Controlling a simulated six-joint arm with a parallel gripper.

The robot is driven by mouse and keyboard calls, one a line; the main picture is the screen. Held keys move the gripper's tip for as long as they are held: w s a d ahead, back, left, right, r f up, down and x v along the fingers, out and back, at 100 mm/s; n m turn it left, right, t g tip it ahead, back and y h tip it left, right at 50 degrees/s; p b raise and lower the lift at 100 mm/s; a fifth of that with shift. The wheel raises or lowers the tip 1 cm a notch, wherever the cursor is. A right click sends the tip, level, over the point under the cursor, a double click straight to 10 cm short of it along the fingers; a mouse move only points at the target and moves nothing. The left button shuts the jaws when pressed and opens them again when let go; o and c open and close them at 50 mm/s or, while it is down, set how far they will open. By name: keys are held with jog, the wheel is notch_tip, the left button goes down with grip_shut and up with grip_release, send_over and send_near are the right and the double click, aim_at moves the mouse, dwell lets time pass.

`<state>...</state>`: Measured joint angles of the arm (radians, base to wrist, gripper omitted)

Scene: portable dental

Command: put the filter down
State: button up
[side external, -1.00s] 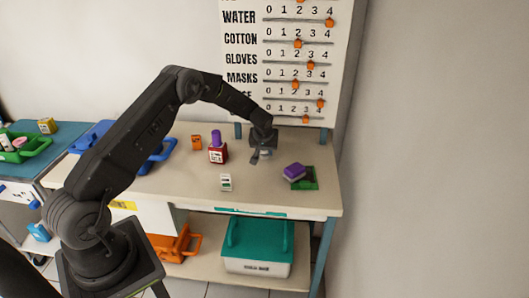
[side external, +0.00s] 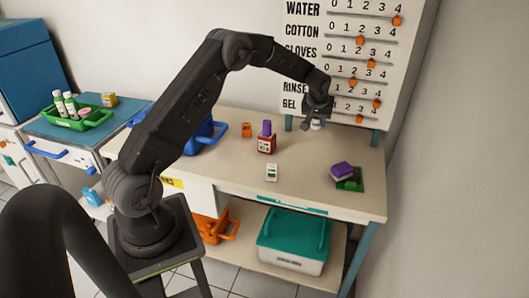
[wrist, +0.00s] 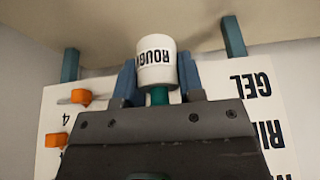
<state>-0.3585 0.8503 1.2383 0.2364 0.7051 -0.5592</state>
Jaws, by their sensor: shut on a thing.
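The filter (wrist: 156,62) is a white cylinder with dark lettering, partly legible as "ROUGH", above a teal section. In the wrist view it sits between the two blue fingers of my gripper (wrist: 157,76), which is shut on it. In the side view my gripper (side external: 316,117) is over the back of the table (side external: 225,152), in front of the lettered board. The filter shows there as a small white piece (side external: 316,125) under the gripper, seemingly raised off the table top. Its lower end is hard to make out.
The board (side external: 345,45) with orange sliders stands close behind my gripper.

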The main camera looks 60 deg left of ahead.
jog(key=r, duration=0.6)
jog(key=shift+s+a, duration=0.25)
jog(key=s+a+r+n+g+y, duration=0.1)
jog(key=s+a+n, duration=0.1)
jog(key=s+a, duration=0.5)
jog(key=s+a+n, duration=0.2)
jog(key=s+a, duration=0.1)
jog(key=s, duration=0.7)
jog(key=s+f+n+g, duration=0.1)
jog(key=s+n, duration=0.2)
jog(key=s, duration=1.8)
send_over(236, 161)
jog(key=d, duration=0.2)
jog(key=shift+y, duration=0.3)
jog(key=f, duration=1.2)
jog(key=shift+s+a+f, duration=0.15)
jog(key=shift+a, duration=0.1)
jog(key=shift+f, duration=2.05)
